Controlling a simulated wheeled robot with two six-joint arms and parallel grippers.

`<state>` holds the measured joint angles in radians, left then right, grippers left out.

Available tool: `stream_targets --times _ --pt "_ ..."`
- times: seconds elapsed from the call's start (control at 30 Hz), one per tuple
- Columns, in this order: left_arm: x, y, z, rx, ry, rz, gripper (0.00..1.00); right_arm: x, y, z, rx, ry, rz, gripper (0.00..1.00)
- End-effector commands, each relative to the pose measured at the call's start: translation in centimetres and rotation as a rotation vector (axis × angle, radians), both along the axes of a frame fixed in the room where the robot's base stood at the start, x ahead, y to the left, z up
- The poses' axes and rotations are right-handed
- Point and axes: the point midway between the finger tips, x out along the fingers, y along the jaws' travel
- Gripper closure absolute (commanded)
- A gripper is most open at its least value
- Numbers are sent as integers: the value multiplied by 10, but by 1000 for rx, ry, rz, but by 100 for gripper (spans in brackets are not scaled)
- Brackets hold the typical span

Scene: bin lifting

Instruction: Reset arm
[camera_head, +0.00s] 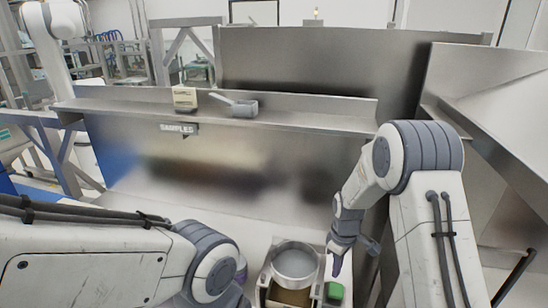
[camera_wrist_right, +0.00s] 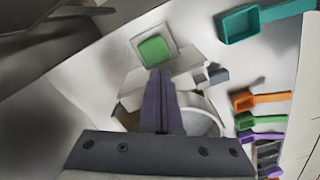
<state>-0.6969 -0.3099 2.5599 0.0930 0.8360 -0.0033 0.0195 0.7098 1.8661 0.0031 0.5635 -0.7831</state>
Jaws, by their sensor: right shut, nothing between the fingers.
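My right arm (camera_head: 430,220) comes in from the right in the head view. Its purple gripper (camera_head: 337,264) points down just right of a round grey pan. In the right wrist view the two purple fingers (camera_wrist_right: 160,75) lie together, shut, with nothing between them. My left arm (camera_head: 100,265) reaches in low from the left. Only a sliver of purple shows behind its wrist, so its fingers are hidden.
The round pan (camera_head: 295,262) sits at a box near the bottom. A green block (camera_head: 334,291) is beside it. A steel ledge (camera_head: 310,118) holds a labelled box (camera_head: 185,99) and a grey scoop (camera_head: 243,108). Orange (camera_wrist_right: 262,101) and teal (camera_wrist_right: 238,25) scoops lie right.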

Motion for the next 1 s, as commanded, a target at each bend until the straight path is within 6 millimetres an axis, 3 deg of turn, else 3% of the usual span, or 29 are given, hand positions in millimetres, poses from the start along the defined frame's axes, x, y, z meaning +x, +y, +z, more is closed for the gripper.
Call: stream_targets --times 0.17,0.3,0.4,0.6,0.7,0.83,1.0 --pt "0 0 -22 0 0 1 0 -42 68 44 15 -19 -14 100" --pt "0 0 -39 0 0 2 0 -107 118 77 36 -21 -44 100" --pt "0 0 -51 0 0 3 0 -160 140 92 52 -20 -64 100" --pt "0 0 -67 0 0 4 0 -249 150 100 79 -4 -101 100" --pt "0 0 -71 0 0 4 0 -273 148 99 85 2 -113 100" --pt "0 0 -72 0 0 5 0 -287 145 99 88 8 -123 100" --pt "0 0 -71 0 0 5 0 -289 145 99 87 10 -127 100"
